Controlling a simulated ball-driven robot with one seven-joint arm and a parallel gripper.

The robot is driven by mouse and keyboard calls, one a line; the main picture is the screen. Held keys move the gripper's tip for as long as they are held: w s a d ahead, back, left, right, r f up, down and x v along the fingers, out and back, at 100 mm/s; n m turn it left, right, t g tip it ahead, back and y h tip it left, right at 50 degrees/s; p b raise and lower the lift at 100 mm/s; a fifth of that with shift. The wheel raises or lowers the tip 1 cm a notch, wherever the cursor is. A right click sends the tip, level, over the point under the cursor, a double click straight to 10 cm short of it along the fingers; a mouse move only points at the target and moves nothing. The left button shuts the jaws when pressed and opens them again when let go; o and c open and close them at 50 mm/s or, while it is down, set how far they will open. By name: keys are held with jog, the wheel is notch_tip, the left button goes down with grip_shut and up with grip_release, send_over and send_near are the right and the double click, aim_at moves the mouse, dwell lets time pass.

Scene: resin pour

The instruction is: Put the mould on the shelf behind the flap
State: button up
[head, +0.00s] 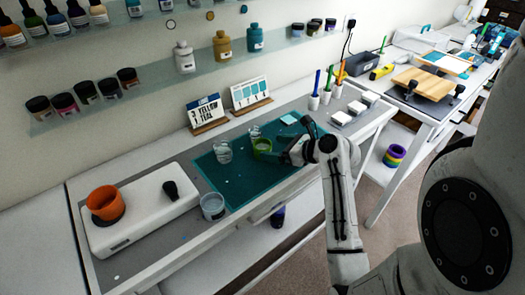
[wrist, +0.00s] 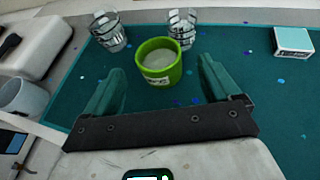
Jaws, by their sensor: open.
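A lime-green round pot (head: 262,147) with pale contents stands upright on the teal mat (head: 228,172); I cannot tell whether it is the mould. My gripper (head: 287,154) is just to its right in the head view, low over the mat. In the wrist view the green pot (wrist: 159,62) sits ahead of and between the two spread teal fingers, with gaps on both sides. My gripper (wrist: 160,80) is open and empty. I cannot make out a flap in either view. Glass wall shelves (head: 190,64) hold bottles and jars.
Two clear cups (wrist: 108,31) (wrist: 182,27) stand close behind the pot. A third cup (head: 213,207) is at the mat's left edge. A white scale (head: 140,217) bears an orange pot (head: 104,201). Two small signs stand behind the mat. The mat's front is clear.

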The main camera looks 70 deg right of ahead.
aim_at(256, 145)
jog(key=x, duration=0.5)
jog(key=shift+r, duration=0.1)
jog(key=shift+c, duration=0.2)
jog(key=c, duration=1.2)
